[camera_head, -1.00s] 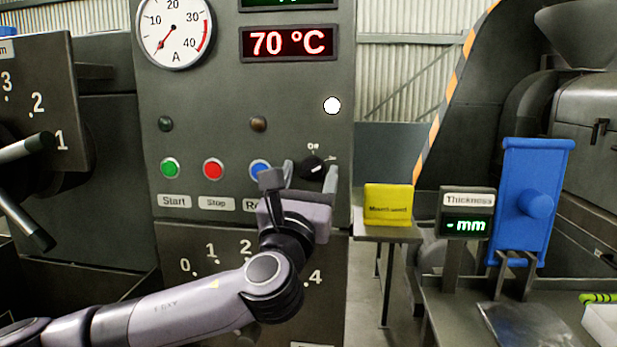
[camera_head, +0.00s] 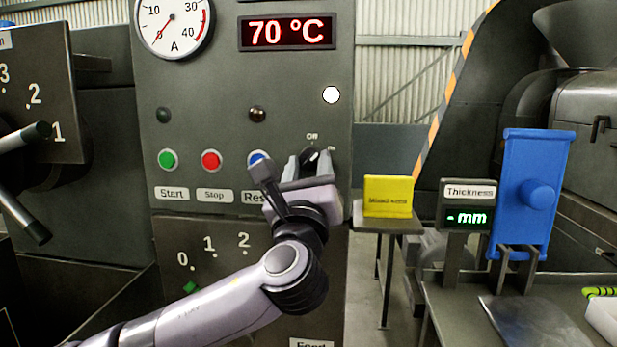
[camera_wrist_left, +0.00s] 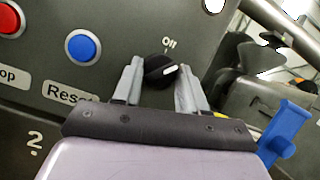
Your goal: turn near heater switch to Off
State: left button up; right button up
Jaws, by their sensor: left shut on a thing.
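The heater switch is a black rotary knob (camera_head: 310,158) at the right side of the grey control panel, with an "Off" label above it. In the left wrist view the knob (camera_wrist_left: 159,70) sits between my fingers, its white mark pointing right, away from "Off". My left gripper (camera_head: 312,165) has its fingers on both sides of the knob and is shut on it. It also shows in the left wrist view (camera_wrist_left: 158,85). My right gripper is not in view.
Green (camera_head: 168,160), red (camera_head: 211,161) and blue (camera_head: 258,160) buttons are left of the knob. A red display (camera_head: 287,33) reads 70 °C. A yellow block (camera_head: 388,196) stands on a small table right of the panel.

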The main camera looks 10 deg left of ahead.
pick_arm(q)
jog(key=n+y, duration=0.1)
jog(key=n, duration=0.1)
jog(key=n+y+b, duration=0.1)
jog(key=n+y, duration=0.1)
jog(key=n, duration=0.1)
jog(key=shift+d+f+n+g, duration=0.1)
jog(key=shift+d+n+g, duration=0.1)
jog(key=shift+n+g, duration=0.15)
jog(key=shift+d+n+g+y+b, duration=0.1)
jog(key=shift+n+g+y, duration=0.3)
jog(key=shift+n, duration=0.6)
jog(key=shift+a+n+g+y+b, duration=0.2)
jog(key=shift+n+y, duration=0.25)
jog(key=shift+n, duration=0.6)
jog(key=shift+d+n+g+y+b, duration=0.15)
jog(key=shift+n+g+y, duration=0.25)
jog(key=shift+n, duration=0.9)
jog(key=o, duration=1)
jog(key=shift+r, duration=0.2)
jog(key=b+v, duration=0.1)
jog(key=v, duration=0.6)
jog(key=shift+s, duration=0.1)
